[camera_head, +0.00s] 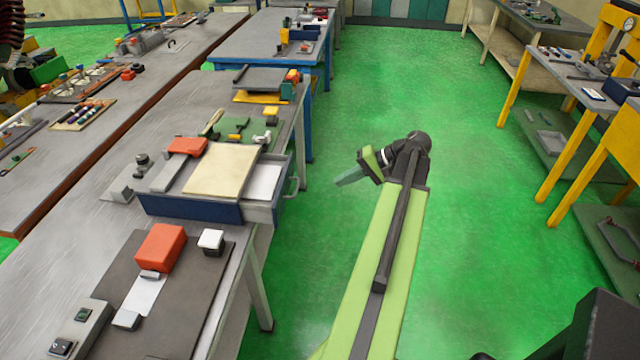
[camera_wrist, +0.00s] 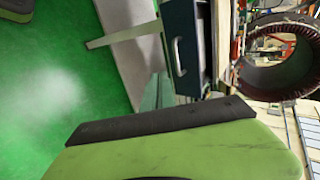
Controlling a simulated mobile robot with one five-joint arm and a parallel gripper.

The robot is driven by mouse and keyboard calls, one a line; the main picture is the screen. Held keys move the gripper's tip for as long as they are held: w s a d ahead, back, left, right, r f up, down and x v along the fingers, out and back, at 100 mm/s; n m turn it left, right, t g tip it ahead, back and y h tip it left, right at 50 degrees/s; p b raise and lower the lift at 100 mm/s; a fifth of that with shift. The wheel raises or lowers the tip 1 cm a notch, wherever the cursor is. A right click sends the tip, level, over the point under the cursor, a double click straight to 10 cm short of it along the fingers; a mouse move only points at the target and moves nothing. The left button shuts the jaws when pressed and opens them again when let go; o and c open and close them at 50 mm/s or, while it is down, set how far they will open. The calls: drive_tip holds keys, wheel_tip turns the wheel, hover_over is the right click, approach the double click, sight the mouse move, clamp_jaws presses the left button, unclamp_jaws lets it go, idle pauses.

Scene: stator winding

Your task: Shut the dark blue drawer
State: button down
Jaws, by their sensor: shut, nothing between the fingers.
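The dark blue drawer (camera_head: 262,212) stands out to the right of its housing (camera_head: 190,208) on the workbench. Its pale inside (camera_head: 264,181) shows beside the cream top board (camera_head: 221,171). Its metal handle (camera_head: 293,187) faces the aisle, past the bench edge. The drawer front (camera_wrist: 184,22) and handle (camera_wrist: 180,56) also show in the wrist view, at upper middle. My gripper (camera_head: 338,182) is shut and empty, over the green floor to the right of the handle, with a visible gap between. In the wrist view its green and black body covers the bottom.
A red box (camera_head: 160,247) and a small white-topped block (camera_head: 211,240) sit on a dark plate near the drawer. A bench leg (camera_head: 256,285) stands below. The green aisle is clear. A stator ring (camera_wrist: 280,55) shows at right in the wrist view.

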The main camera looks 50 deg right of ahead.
drive_tip(key=w+r+b+x, duration=0.1)
drive_tip(key=b+x, duration=0.3)
drive_tip(key=x, duration=0.7)
drive_tip(key=shift+w+a+r, duration=0.3)
drive_tip(key=shift+w+a, duration=0.15)
